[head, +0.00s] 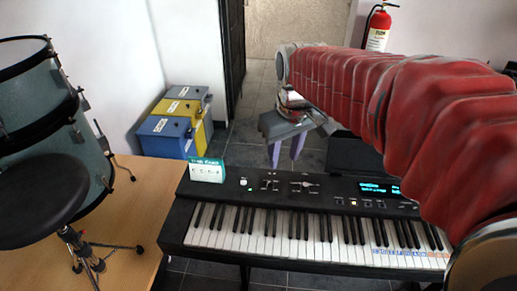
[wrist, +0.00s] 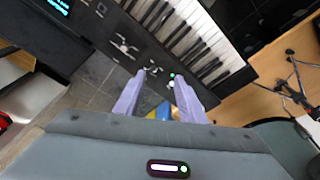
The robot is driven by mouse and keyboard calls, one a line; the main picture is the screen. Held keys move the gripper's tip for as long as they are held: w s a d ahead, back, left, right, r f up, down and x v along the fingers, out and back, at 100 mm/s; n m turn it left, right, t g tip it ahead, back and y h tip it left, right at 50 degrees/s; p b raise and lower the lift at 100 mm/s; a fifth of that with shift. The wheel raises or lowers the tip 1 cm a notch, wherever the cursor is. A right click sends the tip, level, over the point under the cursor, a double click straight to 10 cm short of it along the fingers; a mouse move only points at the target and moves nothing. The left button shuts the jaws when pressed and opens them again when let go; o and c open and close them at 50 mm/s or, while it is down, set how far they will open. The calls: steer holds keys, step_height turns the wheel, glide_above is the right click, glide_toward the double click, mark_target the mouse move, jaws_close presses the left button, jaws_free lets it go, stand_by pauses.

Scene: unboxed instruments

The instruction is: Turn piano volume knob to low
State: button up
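The black electric piano (head: 310,190) stands across the middle of the head view, with its control panel behind the keys. A small round white knob (head: 243,183) sits near the panel's left end; its setting is too small to read. My gripper (head: 284,166) is open and empty, with two purple fingers pointing down behind the panel, to the right of the knob. In the wrist view the fingers (wrist: 160,74) are spread apart, and a white knob (wrist: 171,84) beside a green light shows close to the right fingertip. I see no contact with it.
A green and white card (head: 207,170) stands at the panel's left end. Sliders (head: 270,181) and a lit display (head: 378,187) lie farther right. Drums and a black stool (head: 40,195) stand at left. Blue and yellow boxes (head: 175,120) are behind.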

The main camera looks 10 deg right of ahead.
mark_target(270, 181)
steer(key=w+f+n+g, duration=0.2)
steer(key=w+f, duration=0.4)
steer(key=w, duration=0.5)
steer(key=shift+w+f, duration=0.2)
steer(key=shift+f, duration=0.15)
steer(key=shift+f, duration=0.15)
step_height(270, 181, down, 14)
steer(key=shift+r, duration=0.2)
steer(key=shift+c, duration=0.2)
jaws_close()
steer(key=shift+a, duration=0.25)
steer(key=shift+d, duration=0.2)
